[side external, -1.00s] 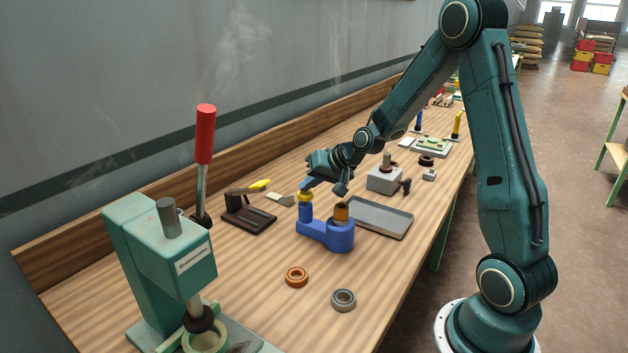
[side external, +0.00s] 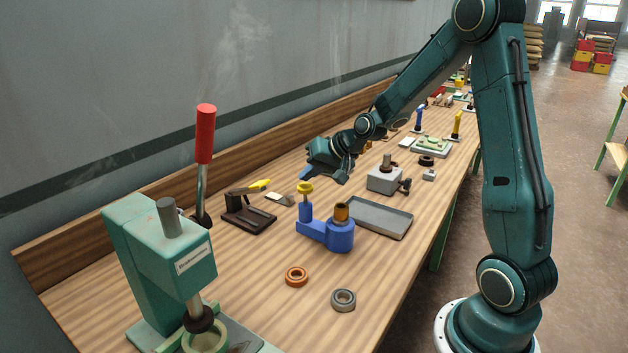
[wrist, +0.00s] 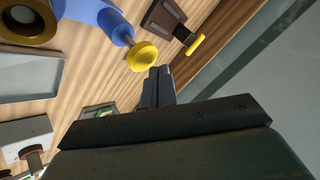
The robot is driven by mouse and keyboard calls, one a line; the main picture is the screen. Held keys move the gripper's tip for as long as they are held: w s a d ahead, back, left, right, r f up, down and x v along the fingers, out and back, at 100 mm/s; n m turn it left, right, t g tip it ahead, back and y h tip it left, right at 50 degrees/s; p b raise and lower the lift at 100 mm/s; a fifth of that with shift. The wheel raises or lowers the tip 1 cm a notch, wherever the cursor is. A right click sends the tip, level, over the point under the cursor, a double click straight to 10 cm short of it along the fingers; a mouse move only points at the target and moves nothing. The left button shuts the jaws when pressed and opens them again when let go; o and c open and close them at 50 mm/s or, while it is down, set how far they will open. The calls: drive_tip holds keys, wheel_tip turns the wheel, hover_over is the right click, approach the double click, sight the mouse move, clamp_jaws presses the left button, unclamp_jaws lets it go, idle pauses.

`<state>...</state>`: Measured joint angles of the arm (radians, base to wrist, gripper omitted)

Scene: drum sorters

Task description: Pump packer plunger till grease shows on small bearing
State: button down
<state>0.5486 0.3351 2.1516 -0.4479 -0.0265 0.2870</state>
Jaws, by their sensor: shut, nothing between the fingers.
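The blue packer (side external: 340,238) stands on the bench, with a yellow-capped plunger (side external: 305,188) on its left post and a brass-brown cup (side external: 341,212) on its right. The plunger is raised. The wrist view also shows the yellow cap (wrist: 141,56) and part of the cup's rim (wrist: 28,38). My gripper (side external: 306,174) is shut and empty, just above the cap and apart from it; its tips (wrist: 160,72) show beside the cap. An orange ring bearing (side external: 297,277) and a grey one (side external: 343,300) lie in front. I cannot tell which is the small bearing, and no grease is discernible.
A green press (side external: 160,265) with a red-handled lever (side external: 205,135) stands at front left. A brown tool with a yellow handle (side external: 248,212) is behind. A grey tray (side external: 385,232) and a grey block (side external: 384,180) lie to the right. The front bench is clear around the bearings.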

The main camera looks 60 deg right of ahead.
sight(309, 187)
drive_tip(key=shift+r, duration=0.25)
drive_tip(key=shift+r, duration=2.45)
idle(1.4)
wheel_tip(309, 187, up, 4)
drive_tip(key=shift+f, duration=0.1)
drive_tip(key=shift+f, duration=0.1)
idle(0.4)
drive_tip(key=shift+f, duration=4.3)
